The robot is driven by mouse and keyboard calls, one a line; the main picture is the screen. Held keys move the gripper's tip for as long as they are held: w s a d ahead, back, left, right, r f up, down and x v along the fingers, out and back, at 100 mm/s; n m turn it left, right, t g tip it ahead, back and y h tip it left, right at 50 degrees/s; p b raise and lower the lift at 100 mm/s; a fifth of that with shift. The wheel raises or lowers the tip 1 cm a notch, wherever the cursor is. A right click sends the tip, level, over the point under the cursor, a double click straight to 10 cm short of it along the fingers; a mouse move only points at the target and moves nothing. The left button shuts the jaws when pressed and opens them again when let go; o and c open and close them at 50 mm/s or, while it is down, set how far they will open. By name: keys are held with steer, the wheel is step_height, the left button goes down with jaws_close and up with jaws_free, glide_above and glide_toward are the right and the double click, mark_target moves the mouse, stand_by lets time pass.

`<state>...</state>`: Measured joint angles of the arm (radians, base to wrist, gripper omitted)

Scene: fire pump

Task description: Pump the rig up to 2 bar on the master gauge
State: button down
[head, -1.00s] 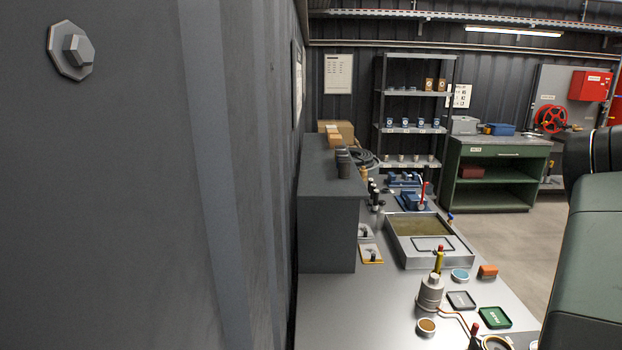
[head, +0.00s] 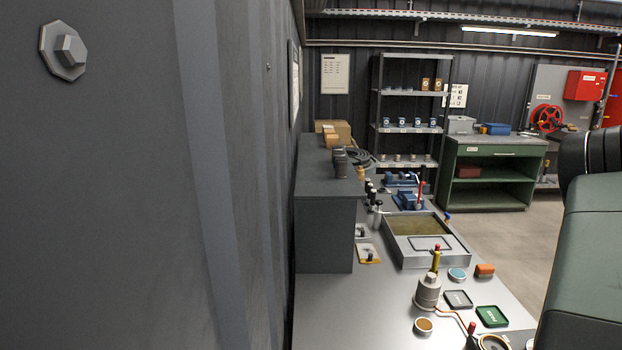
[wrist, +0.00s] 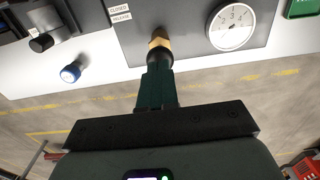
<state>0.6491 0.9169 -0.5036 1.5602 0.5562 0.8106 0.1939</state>
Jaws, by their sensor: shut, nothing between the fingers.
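In the wrist view my gripper (wrist: 157,82) has its dark green fingers together. Its tips are at or just short of a black grip with a brass collar (wrist: 159,40) on a grey panel; I cannot tell whether they touch. To the right is a round white dial gauge (wrist: 232,25); its needle is too small to read surely, and I cannot tell if it is the master gauge. In the head view a blue device with a red upright handle (head: 411,200) stands beyond a grey tank (head: 455,258). My gripper is not visible there.
In the wrist view are a black knob (wrist: 42,43), a blue-capped knob (wrist: 70,73) and a "closed / release" label (wrist: 119,13). A grey cabinet (head: 325,225) stands at left.

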steer(key=shift+f, duration=1.7)
steer(key=shift+r, duration=1.55)
steer(key=shift+f, duration=0.15)
steer(key=shift+f, duration=1.4)
steer(key=shift+r, duration=1.55)
